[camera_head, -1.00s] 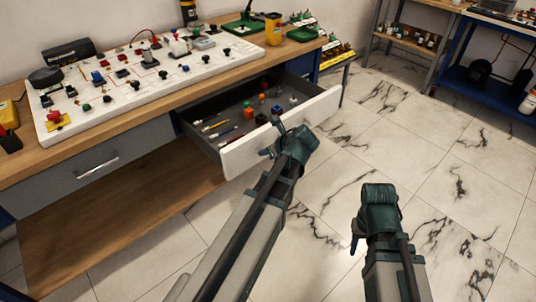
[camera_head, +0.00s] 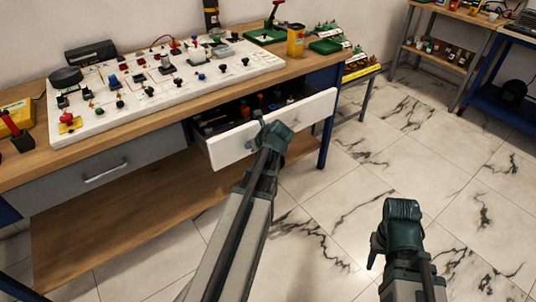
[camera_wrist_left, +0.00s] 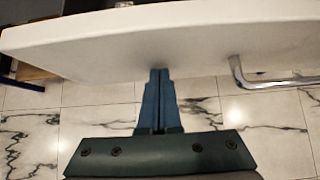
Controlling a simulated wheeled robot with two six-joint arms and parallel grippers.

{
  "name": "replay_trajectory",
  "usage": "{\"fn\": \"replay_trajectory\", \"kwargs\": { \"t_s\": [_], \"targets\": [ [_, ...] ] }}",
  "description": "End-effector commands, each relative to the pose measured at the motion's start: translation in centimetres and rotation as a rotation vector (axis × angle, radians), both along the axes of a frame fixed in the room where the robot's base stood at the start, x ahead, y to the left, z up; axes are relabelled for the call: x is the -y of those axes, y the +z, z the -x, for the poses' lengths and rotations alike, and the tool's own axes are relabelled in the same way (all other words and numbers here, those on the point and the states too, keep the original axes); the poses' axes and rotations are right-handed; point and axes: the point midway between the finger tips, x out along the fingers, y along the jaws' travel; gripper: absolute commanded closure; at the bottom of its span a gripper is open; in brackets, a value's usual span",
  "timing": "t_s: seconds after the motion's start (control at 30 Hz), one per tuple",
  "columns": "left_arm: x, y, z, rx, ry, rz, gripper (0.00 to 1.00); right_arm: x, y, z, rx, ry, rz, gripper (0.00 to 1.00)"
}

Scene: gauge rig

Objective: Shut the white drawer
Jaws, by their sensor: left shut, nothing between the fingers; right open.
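The white drawer (camera_head: 308,110) is partly open under the workbench. Several small parts lie in its dark inside. My left gripper (camera_head: 258,118) is at the drawer's front panel, near its middle. In the left wrist view its fingers (camera_wrist_left: 159,76) are shut and empty, with their tips at the lower edge of the white panel (camera_wrist_left: 150,45); I cannot tell for certain whether they touch. The drawer's metal handle (camera_wrist_left: 275,83) is to the right of the fingers there. My right gripper (camera_head: 374,258) is open and empty over the floor, well away from the drawer.
The wooden workbench (camera_head: 150,133) carries a white board (camera_head: 100,125) with several electrical parts, a yellow container (camera_head: 296,40) and green trays. A closed grey drawer (camera_head: 60,190) is to the left. A lower wooden shelf is below. The tiled floor to the right is clear.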

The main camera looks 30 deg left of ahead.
Motion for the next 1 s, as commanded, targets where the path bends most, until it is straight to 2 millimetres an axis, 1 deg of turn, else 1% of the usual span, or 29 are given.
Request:
{"fn": "replay_trajectory", "kwargs": {
  "t_s": [0.03,0.2,0.4,0.5,0.6,0.7,0.83,1.0],
  "targets": [
    [-1.8,0.0,-0.9,-0.001,0.006,-0.001,1.00,0.0,0.0,0.0,0.000,0.000,0.000,0.55],
    [-6.2,0.0,-2.7,-0.001,0.004,-0.002,1.00,0.0,0.0,0.0,0.000,0.000,0.000,0.55],
    [-10.7,0.0,-4.5,0.000,0.004,-0.002,1.00,0.0,0.0,0.0,0.000,0.000,0.000,0.55],
    [-12.6,0.0,-5.3,0.000,0.004,-0.001,1.00,0.0,0.0,0.0,0.000,0.000,0.000,0.55],
    [-14.1,0.0,-5.9,0.000,0.002,-0.001,1.00,0.0,0.0,0.0,0.000,0.000,0.000,0.55],
    [-15.3,0.0,-6.4,0.000,0.001,-0.002,1.00,0.0,0.0,0.0,0.000,0.000,0.000,0.55],
    [-16.3,0.0,-6.7,-0.001,0.001,-0.001,1.00,0.0,0.0,0.0,0.000,0.000,0.000,0.55],
    [-16.9,0.0,-6.9,0.000,0.001,-0.001,1.00,0.0,0.0,0.0,0.000,0.000,0.000,0.55]
  ]
}}
